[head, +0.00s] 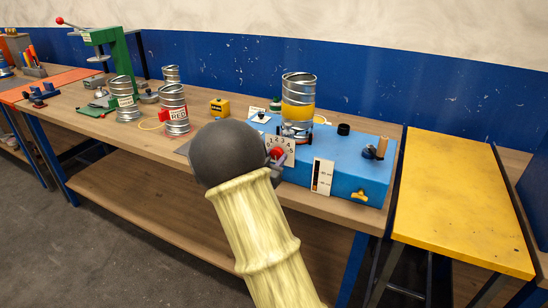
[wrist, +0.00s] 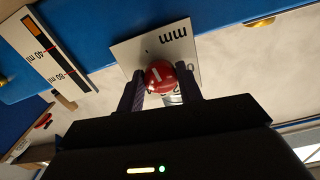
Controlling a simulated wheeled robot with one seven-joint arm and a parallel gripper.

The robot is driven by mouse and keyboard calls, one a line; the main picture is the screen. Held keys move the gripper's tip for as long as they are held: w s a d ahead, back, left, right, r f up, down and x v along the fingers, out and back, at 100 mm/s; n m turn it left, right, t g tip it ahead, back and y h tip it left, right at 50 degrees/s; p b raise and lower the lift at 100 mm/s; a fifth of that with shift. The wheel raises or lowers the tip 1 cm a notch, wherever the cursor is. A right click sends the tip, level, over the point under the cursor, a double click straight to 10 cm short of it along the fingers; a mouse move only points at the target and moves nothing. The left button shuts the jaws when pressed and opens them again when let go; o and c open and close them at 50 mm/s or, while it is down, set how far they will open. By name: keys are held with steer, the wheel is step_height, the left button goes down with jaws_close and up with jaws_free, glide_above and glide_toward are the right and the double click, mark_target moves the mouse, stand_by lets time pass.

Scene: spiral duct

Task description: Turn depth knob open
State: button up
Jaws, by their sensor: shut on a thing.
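The depth knob is a round red knob (wrist: 160,76) with a white mark, on a white numbered dial plate (head: 281,146) at the front face of a blue machine (head: 350,178). In the head view the knob (head: 277,153) is partly hidden by my gripper. In the wrist view the dial plate (wrist: 175,42) shows "mm" upside down. My gripper (wrist: 161,88) has its two dark fingers on either side of the red knob, shut on it. In the head view my dark round wrist and pale arm cover the dial's left side.
A black and white scale plate (head: 322,177) with an orange mark is right of the dial. A brass wing piece (head: 358,196) sits further right. A duct piece with a yellow band (head: 298,100) stands on the machine. A yellow table (head: 455,190) is at right.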

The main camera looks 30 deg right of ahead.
steer(key=shift+f, duration=0.15)
steer(key=o, duration=1)
steer(key=shift+a, duration=0.1)
steer(key=v, duration=1.7)
steer(key=shift+s+a+b, duration=0.1)
steer(key=shift+s+b, duration=0.05)
steer(key=shift+b, duration=0.25)
